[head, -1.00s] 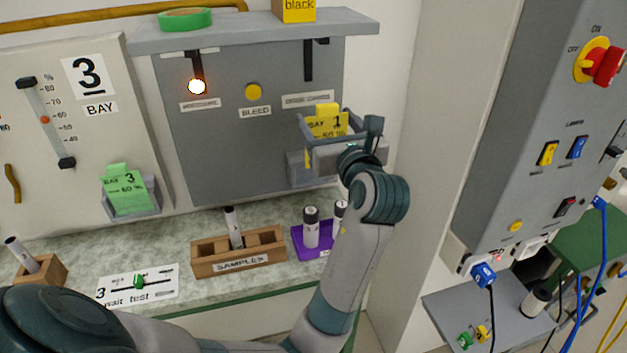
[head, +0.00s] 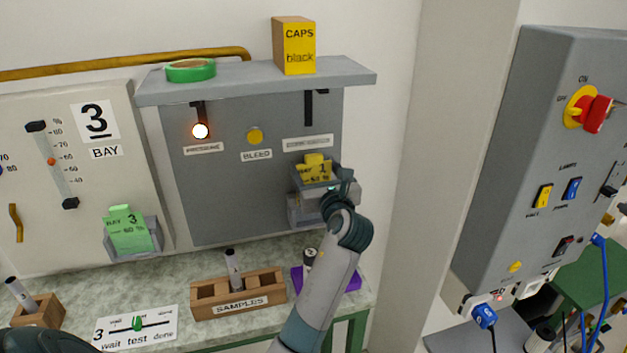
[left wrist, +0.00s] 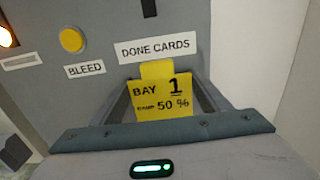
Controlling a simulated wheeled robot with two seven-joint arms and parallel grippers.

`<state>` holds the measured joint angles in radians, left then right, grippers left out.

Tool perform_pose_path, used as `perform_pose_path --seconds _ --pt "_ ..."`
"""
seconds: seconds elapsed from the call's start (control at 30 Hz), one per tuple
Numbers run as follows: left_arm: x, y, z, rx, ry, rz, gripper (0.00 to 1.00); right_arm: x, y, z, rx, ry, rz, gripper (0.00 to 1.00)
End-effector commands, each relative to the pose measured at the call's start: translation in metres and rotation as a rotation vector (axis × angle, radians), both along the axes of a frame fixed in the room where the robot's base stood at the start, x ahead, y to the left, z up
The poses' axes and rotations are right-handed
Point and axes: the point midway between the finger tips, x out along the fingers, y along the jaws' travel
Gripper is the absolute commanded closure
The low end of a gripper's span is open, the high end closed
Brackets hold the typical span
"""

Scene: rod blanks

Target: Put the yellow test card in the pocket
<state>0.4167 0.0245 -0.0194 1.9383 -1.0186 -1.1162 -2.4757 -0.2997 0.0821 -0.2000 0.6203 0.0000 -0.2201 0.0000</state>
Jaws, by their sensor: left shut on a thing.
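The yellow test card (head: 314,172), marked BAY 1 and 50 %, is upright in my left gripper (head: 318,181). The gripper is shut on it in front of the grey panel. In the left wrist view the card (left wrist: 161,99) stands between the fingers, below the DONE CARDS label (left wrist: 155,48). A grey pocket (head: 303,212) is on the panel under that label, and the card shows just above it in the head view. The gripper hides part of the pocket, so I cannot tell whether the card's lower edge is inside. My right gripper is not in view.
A shelf (head: 235,84) juts out above, carrying green tape (head: 190,71) and a yellow caps box (head: 294,47). A green card (head: 129,230) sits in another pocket at left. A wooden samples rack (head: 240,299) and a purple holder (head: 352,283) stand on the counter below.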

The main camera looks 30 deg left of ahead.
Motion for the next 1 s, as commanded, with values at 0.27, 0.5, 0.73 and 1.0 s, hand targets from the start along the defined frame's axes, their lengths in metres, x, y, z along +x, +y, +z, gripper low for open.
perform_pose_path --seconds 0.27,0.5,0.73,1.0 --pt "0.003 0.003 -0.003 0.0 0.0 0.0 0.53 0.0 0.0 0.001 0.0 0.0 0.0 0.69" --pt "0.002 0.003 -0.009 0.0 0.004 0.001 0.53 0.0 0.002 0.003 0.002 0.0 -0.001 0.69" --pt "0.002 0.003 -0.036 0.0 0.004 0.001 0.53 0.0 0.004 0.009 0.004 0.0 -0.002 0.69" --pt "0.003 0.003 -0.043 0.0 0.0 0.001 0.53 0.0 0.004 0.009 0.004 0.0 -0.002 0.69"
